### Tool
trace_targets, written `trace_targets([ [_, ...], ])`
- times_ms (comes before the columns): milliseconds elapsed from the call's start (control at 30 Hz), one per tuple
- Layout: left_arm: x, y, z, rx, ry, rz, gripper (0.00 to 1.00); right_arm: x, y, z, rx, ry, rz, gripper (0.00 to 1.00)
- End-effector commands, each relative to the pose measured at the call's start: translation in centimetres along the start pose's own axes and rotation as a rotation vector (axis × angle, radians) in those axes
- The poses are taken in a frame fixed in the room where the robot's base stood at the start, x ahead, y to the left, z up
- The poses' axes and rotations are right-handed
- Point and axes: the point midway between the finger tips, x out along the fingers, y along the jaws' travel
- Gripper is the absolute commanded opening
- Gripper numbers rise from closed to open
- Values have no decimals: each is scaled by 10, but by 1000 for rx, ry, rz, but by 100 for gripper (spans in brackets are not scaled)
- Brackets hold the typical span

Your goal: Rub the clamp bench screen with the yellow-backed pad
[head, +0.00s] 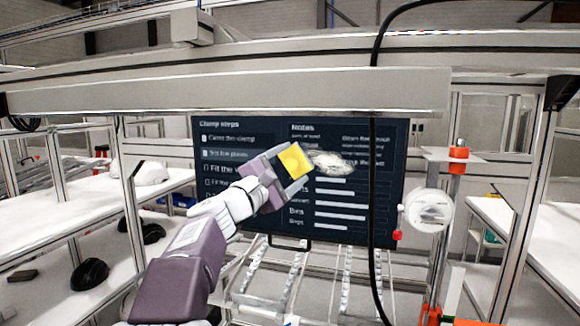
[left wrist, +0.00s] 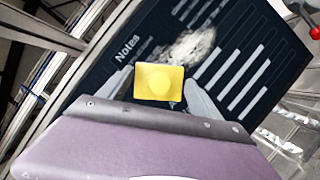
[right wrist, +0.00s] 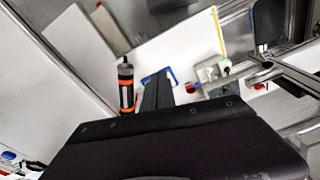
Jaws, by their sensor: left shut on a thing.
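The clamp bench screen (head: 345,215) is a dark panel with white text and bars, hanging in the middle of the head view. A whitish smudge (head: 332,163) lies on its upper middle; it also shows in the left wrist view (left wrist: 194,46). My left gripper (head: 296,168) is shut on the yellow-backed pad (head: 293,162) in front of the screen, just left of the smudge. I cannot tell whether the pad touches the screen. My right gripper (right wrist: 157,90) shows only in its wrist view, with nothing visible between its fingers.
A black cable (head: 373,200) hangs in front of the screen's right part. A metal beam (head: 230,92) crosses above it. A round white gauge-like disc (head: 431,210) stands at right. Dark shells (head: 90,274) lie on the left shelf. A black-and-orange bottle (right wrist: 126,85) lies near my right gripper.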

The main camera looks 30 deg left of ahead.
Motion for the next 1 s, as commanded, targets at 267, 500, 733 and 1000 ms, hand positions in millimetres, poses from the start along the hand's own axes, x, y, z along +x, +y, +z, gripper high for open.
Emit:
trace_targets([
  [267,1,0,0,0,0,0,41,0,0,0,0,0,0,0],
  [500,6,0,-2,-1,0,-1,41,-1,0,0,0,0,0,0],
  [733,10,0,-4,0,0,0,41,-1,0,0,0,0,0,0],
  [1000,15,-1,-6,-1,0,0,41,-1,0,0,0,0,0,0],
])
